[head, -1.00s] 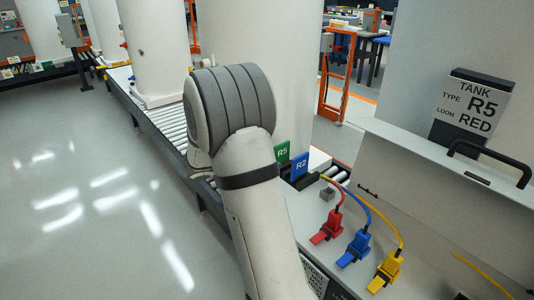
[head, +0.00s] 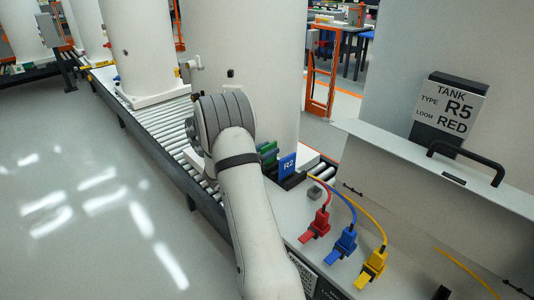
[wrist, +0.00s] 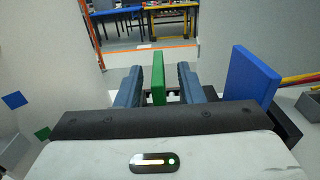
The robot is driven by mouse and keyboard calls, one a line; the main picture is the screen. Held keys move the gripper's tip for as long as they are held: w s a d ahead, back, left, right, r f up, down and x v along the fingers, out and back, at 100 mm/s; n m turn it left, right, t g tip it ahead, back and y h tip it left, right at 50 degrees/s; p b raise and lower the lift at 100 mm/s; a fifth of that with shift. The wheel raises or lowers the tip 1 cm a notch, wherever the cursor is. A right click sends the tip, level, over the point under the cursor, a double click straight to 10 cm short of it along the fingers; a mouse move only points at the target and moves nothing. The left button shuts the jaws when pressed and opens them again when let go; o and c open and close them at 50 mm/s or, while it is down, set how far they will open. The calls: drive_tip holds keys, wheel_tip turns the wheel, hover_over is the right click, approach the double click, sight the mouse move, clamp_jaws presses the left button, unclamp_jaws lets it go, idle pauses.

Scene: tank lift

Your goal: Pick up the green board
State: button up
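The green board (wrist: 158,78) stands upright between the two fingers of my gripper (wrist: 160,70) in the wrist view. The fingers are open, with a visible gap on each side of the board. In the head view the green board (head: 268,152) shows only in part beside my arm, and its label cannot be read. The blue board marked R2 (head: 287,165) stands just to its right. In the wrist view the blue board (wrist: 252,78) is outside the right finger, apart from it.
Red (head: 320,222), blue (head: 345,242) and yellow (head: 373,266) plugs with cables lie on the bench to the right. A roller conveyor (head: 170,135) and large white tanks stand behind.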

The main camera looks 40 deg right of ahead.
drive_tip(key=shift+w+d, duration=0.1)
drive_tip(key=shift+d, duration=0.3)
drive_tip(key=shift+c, duration=0.5)
clamp_jaws()
